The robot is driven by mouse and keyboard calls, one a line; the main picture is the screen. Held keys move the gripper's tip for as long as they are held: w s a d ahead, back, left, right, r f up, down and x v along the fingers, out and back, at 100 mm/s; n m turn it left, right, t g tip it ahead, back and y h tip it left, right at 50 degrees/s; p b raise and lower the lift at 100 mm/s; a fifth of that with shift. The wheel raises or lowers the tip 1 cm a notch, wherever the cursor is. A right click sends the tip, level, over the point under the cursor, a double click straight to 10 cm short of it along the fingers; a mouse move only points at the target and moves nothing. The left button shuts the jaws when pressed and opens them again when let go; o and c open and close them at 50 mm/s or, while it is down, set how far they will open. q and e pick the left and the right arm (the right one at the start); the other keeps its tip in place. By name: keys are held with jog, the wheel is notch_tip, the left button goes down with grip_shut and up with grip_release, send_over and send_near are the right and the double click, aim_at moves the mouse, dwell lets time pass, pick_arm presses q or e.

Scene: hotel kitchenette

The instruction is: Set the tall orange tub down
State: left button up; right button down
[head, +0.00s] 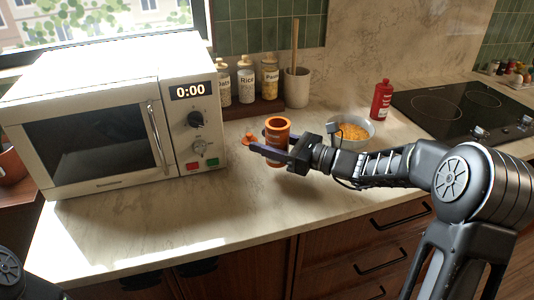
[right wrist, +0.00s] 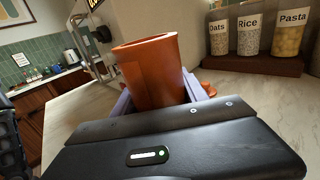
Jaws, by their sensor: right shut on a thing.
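The tall orange tub (head: 277,130) is upright and open at the top, between the fingers of my right gripper (head: 268,150). The right gripper is shut on it over the counter, in front of the spice jars and to the right of the microwave. In the right wrist view the tub (right wrist: 150,72) stands between the lilac fingers, slightly tilted in the picture. I cannot tell whether its base touches the counter. My left gripper is not in view.
A small orange item (head: 247,140) lies on the counter (head: 215,225) just left of the tub. The microwave (head: 100,130) stands left; a bowl of orange food (head: 352,132) and a red bottle (head: 381,100) are right. The front counter is clear.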

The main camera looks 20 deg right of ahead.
jog(key=shift+f, duration=1.9)
jog(key=shift+f, duration=0.1)
jog(key=c, duration=0.6)
grip_release()
jog(key=b+v, duration=0.1)
jog(key=v, duration=1.1)
jog(key=shift+r, duration=0.2)
